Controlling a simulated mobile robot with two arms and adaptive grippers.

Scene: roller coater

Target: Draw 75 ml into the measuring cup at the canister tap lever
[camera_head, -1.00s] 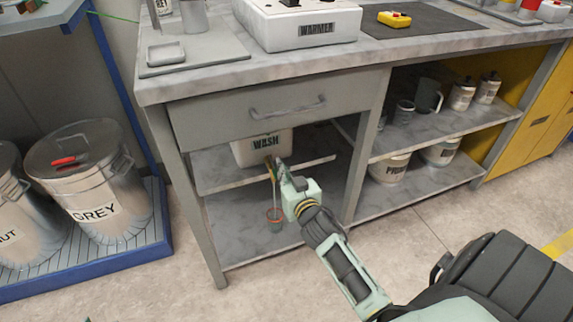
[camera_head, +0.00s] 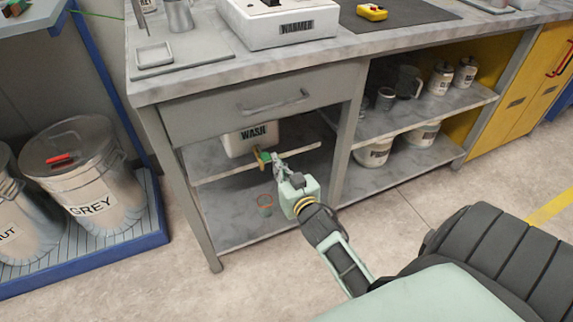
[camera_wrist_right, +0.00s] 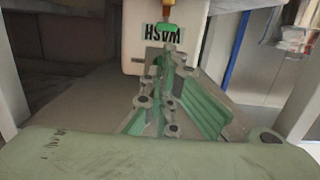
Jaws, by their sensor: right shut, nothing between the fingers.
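The white canister labelled WASH (camera_head: 249,139) stands on the middle shelf under the drawer, with its brass-coloured tap (camera_head: 256,155) and green lever (camera_head: 265,156) at the front. The lever also shows in the right wrist view (camera_wrist_right: 168,28), just beyond my fingers. My left gripper is not in view.
The drawer (camera_head: 262,105) and table top lie above the canister. A table leg (camera_head: 342,165) stands to the right of the arm. Bins, including one labelled GREY (camera_head: 78,170), stand at left. Mugs and jars fill the right shelf.

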